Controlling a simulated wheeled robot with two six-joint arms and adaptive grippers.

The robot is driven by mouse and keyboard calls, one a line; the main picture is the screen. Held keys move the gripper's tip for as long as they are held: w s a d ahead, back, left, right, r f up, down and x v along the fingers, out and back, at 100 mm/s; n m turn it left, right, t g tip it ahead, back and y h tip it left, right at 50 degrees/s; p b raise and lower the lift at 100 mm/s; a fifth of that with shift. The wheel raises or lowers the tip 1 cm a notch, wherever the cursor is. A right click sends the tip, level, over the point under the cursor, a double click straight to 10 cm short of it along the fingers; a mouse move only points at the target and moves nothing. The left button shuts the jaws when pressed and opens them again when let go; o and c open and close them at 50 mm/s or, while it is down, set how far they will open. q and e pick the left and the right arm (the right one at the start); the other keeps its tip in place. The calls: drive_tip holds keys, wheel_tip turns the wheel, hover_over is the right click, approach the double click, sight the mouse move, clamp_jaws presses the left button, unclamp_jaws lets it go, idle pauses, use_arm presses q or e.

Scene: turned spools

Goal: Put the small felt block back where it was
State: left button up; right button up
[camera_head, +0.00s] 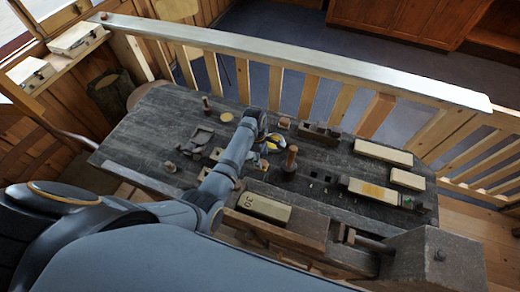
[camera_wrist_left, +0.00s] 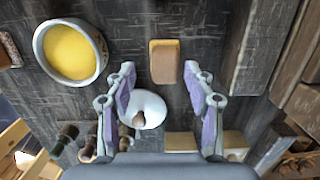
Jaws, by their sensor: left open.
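In the left wrist view a small tan block with an orange edge (camera_wrist_left: 165,63), which looks like the felt block, lies on the dark worktable (camera_wrist_left: 200,25). My left gripper (camera_wrist_left: 158,72) is open. Its purple-padded fingers are either side of the block's near end, with nothing gripped; I cannot tell the height gap. A round white piece with a brown knob (camera_wrist_left: 147,112) shows between the fingers, nearer the palm. In the head view the left gripper (camera_head: 264,142) is over the middle of the table, and I cannot make out the block there. My right gripper is not in view.
A bowl with yellow contents (camera_wrist_left: 70,52) stands left of the fingers. A dark turned wooden piece (camera_head: 290,161) stands close to the gripper. Long pale blocks (camera_head: 383,153) lie at the right. A railing (camera_head: 300,64) runs behind. The table's left end is clearer.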

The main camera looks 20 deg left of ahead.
use_arm(q)
wheel_tip(320, 180, up, 9)
drive_tip(key=a+b, duration=0.1)
drive_tip(key=shift+r, duration=0.2)
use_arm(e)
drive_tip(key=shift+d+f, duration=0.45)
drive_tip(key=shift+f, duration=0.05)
use_arm(q)
drive_tip(key=shift+a, duration=0.1)
